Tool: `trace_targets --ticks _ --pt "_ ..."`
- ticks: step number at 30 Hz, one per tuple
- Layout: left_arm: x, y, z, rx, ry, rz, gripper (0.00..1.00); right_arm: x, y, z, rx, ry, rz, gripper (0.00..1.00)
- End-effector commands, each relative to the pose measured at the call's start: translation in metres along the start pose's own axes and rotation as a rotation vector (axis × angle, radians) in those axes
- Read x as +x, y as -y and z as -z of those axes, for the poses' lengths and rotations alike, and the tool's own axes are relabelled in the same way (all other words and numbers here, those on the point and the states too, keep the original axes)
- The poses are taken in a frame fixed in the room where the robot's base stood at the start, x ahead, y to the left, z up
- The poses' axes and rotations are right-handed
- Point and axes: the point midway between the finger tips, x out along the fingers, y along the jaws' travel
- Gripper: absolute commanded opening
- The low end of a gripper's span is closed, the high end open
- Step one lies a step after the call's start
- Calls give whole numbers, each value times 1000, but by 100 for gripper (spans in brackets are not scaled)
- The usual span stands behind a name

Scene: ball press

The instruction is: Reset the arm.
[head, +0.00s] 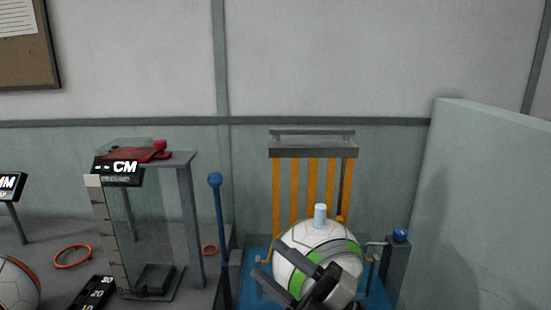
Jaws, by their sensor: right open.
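A white ball with green bands (343,252) rests on a blue base (376,294) in front of a rack of upright orange bars (313,185). A small pale cylinder (320,214) stands at the top of the ball. My right gripper (285,266) is in front of the ball, with its dark fingers apart and empty, and it hides the ball's lower part. I cannot tell whether it touches the ball. My left gripper is not in view.
A clear measuring stand (186,210) with a red part (140,155) and "CM" display (118,170) stands left. A blue-knobbed post (216,220) is between stand and rack. A grey post with blue button (397,262) and pale panel (490,200) are right. Another ball (16,285) is far left.

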Motion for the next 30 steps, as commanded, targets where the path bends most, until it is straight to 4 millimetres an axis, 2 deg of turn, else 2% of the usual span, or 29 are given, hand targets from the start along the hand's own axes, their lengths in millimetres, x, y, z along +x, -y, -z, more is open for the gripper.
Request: trace_targets --ticks 3,7,9,12,15,18,21,30 --pt "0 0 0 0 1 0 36 -60 42 -42 324 362 -66 44" --pt "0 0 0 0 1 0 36 -140 96 -66 621 722 -99 44" --pt "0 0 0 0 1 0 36 -184 125 -67 756 892 -107 44" --pt "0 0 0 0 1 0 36 -240 160 -58 914 1095 -109 44" --pt "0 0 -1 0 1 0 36 -282 186 -42 1030 1248 -108 44" --pt "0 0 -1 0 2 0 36 -308 202 -29 1103 1344 -106 44" --pt "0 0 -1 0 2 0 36 -321 209 -22 1137 1390 -104 44" --pt "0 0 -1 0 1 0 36 -323 210 -21 1142 1399 -103 44"
